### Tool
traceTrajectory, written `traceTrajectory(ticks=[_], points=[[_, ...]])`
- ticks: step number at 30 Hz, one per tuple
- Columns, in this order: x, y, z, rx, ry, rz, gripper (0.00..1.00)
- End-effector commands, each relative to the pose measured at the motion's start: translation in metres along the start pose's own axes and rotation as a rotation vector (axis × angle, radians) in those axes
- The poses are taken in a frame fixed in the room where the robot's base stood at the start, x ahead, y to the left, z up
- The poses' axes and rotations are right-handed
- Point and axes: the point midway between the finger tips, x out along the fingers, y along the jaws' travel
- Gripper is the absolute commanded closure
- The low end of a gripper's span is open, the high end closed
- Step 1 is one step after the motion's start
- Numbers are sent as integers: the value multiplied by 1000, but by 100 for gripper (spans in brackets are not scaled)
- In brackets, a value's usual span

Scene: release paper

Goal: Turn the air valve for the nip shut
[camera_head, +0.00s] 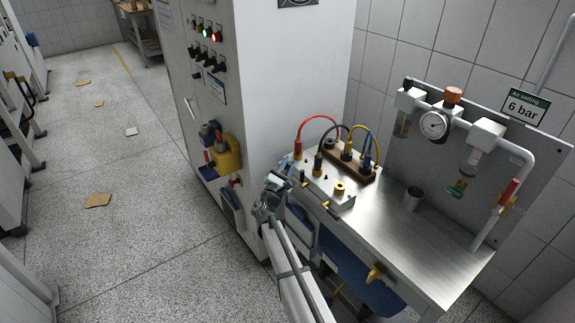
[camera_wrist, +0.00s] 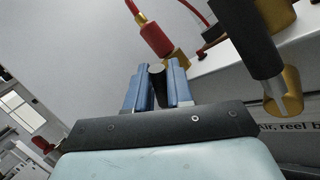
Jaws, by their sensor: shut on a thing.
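A pale valve block (camera_head: 322,187) with brass fittings stands on the left end of the steel bench. My gripper (camera_head: 284,172) is at the block's left end. In the wrist view my gripper (camera_wrist: 158,90) has its blue fingers shut on a dark, round-ended handle (camera_wrist: 157,71). A red hose connector (camera_wrist: 155,38) on a brass fitting stands just beyond the fingers. A black connector (camera_wrist: 256,42) with a brass elbow (camera_wrist: 284,95) is to the right. Part of a printed label reads "air, reel b"; the held handle's own label is hidden.
Red, dark, yellow and blue hoses arch to a brown block (camera_head: 350,163) behind. A red-handled pipe valve (camera_head: 509,191) is at right. A tall control cabinet (camera_head: 290,90) stands close on the left.

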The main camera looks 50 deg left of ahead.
Motion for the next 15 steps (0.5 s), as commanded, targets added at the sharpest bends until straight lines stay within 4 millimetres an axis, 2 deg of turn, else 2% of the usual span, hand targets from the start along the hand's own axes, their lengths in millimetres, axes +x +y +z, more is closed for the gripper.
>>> traceTrajectory(ticks=[10, 11, 15], points=[[0, 0, 0, 2, 0, 0, 100], [0, 0, 0, 2, 0, 0, 76], [0, 0, 0, 1, 0, 0, 62]])
